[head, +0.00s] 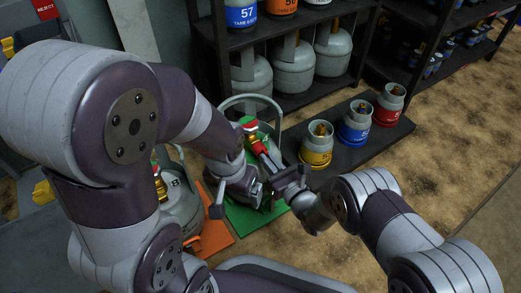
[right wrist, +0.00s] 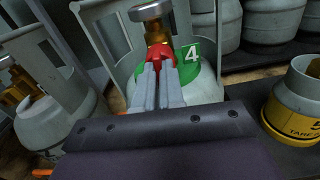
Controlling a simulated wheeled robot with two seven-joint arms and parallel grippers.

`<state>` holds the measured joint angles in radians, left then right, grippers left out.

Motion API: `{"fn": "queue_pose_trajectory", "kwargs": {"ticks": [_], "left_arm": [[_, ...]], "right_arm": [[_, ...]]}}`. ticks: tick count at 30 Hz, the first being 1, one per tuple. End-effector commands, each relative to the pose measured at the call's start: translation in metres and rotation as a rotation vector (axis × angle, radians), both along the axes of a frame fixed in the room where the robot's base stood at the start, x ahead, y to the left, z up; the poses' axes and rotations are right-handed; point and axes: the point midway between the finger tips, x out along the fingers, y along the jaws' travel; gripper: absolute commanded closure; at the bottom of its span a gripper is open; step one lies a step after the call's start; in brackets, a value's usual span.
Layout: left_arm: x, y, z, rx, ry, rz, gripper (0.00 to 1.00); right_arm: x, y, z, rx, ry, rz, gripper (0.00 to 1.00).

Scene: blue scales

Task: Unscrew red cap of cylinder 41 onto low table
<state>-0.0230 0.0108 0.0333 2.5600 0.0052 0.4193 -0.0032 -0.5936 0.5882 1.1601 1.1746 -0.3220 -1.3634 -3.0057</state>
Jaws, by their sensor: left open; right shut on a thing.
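Cylinder 41 (head: 252,104) is a grey gas cylinder with a guard hoop and a green band on the green mat (head: 241,222). The right wrist view shows its grey body (right wrist: 205,90) and a "4" on the green band; the rest of the number is hidden. My right gripper (head: 266,154) is shut on the red cap (right wrist: 161,55) at the side of the brass valve. My left gripper (head: 238,200) is open, in front of the cylinder and below the right one, hiding much of its body. The low table (head: 393,134) is dark and stands to the right.
Yellow (head: 317,155), blue (head: 354,133) and red (head: 388,112) small cylinders stand on the low table. Shelves with cylinders (head: 292,70) rise behind. The floor in front of the low table is clear.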

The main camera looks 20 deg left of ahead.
Motion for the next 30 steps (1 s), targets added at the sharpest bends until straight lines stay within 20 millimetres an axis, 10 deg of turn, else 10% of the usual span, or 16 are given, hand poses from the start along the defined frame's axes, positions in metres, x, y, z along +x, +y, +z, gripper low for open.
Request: {"fn": "queue_pose_trajectory", "kwargs": {"ticks": [3, 16, 25, 30], "left_arm": [[0.000, 0.000, 0.000, 0.000, 0.000, 0.000, 0.08], [0.000, 0.000, 0.006, 0.000, 0.000, 0.000, 0.08], [0.000, 0.000, 0.030, 0.000, 0.000, 0.000, 0.08], [-0.001, 0.000, -0.026, 0.000, 0.002, 0.000, 0.08]], "right_arm": [[0.000, 0.000, -0.001, 0.000, 0.002, -0.001, 0.63], [-0.005, -0.008, 0.002, 0.001, 0.003, -0.002, 0.62], [-0.045, -0.059, 0.006, 0.002, 0.001, -0.003, 0.62], [-0.056, -0.075, -0.012, 0.003, -0.001, -0.001, 0.62]]}}
